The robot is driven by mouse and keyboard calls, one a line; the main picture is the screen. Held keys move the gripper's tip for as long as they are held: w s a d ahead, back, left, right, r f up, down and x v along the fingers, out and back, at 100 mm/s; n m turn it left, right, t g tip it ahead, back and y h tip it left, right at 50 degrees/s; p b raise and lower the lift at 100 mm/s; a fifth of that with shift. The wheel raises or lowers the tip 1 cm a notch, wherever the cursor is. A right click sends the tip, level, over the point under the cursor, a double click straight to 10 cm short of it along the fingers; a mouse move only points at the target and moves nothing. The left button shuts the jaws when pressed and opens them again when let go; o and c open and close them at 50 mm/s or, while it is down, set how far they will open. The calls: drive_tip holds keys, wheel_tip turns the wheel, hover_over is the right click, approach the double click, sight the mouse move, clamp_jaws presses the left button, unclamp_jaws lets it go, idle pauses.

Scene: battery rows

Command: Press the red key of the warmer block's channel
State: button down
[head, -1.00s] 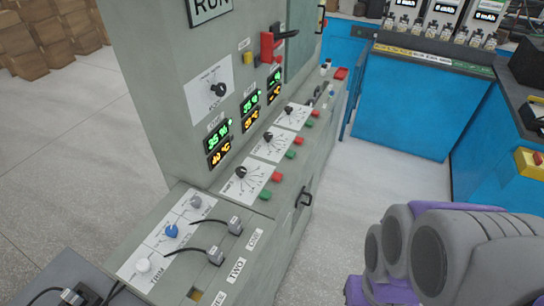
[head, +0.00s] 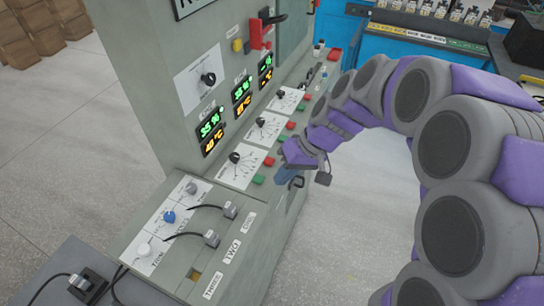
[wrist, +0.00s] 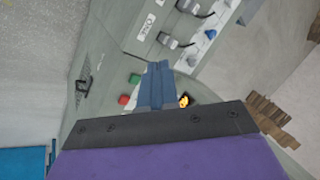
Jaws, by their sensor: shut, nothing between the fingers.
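The grey console carries three channels, each with a display, a dial and a red and a green key. The nearest display (head: 211,133) reads 35 % and about 40 °C; the temperatures on the middle display (head: 243,97) and far display (head: 265,72) are too small to read surely. The nearest red key (head: 269,161) and green key (head: 258,179) also show in the wrist view, red (wrist: 124,100) and green (wrist: 134,78). Further red keys are the middle (head: 291,125) and far (head: 308,96). My gripper (head: 283,176) is shut and empty, just right of the nearest keys; its blue fingers (wrist: 159,80) show no visible key contact.
A lower panel with plugged cables (head: 212,238) and knobs juts out at the front. A black handle (head: 296,182) sits on the console's side by my gripper. A red lever (head: 258,30) stands higher up. Blue cabinets stand behind; the floor at right is open.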

drive_tip(key=w+a+f+n+t+y+p, duration=0.1)
drive_tip(key=w+a+f, duration=0.15)
drive_tip(key=w, duration=0.45)
drive_tip(key=w+a+f+y+p, duration=0.1)
drive_tip(key=w+a, duration=0.3)
drive_tip(key=w, duration=0.2)
drive_tip(key=t+y+p, duration=0.1)
drive_tip(key=t, duration=0.1)
hover_over(272, 160)
wheel_tip(272, 160, down, 8)
drive_tip(key=f, duration=0.4)
drive_tip(key=f+b, duration=0.1)
drive_tip(key=f, duration=0.1)
drive_tip(key=shift+a+f, duration=0.2)
drive_tip(key=shift+a, duration=0.05)
drive_tip(key=shift+f+b, duration=0.55)
drive_tip(key=shift+f, duration=0.05)
drive_tip(key=shift+d+f, duration=0.15)
drive_tip(key=shift+d, duration=0.15)
drive_tip(key=shift+a, duration=0.2)
drive_tip(key=shift+s+d+f+b, duration=0.1)
drive_tip(key=shift+f+b, duration=0.65)
drive_tip(key=shift+b, duration=0.8)
idle(0.4)
drive_tip(key=shift+r, duration=0.85)
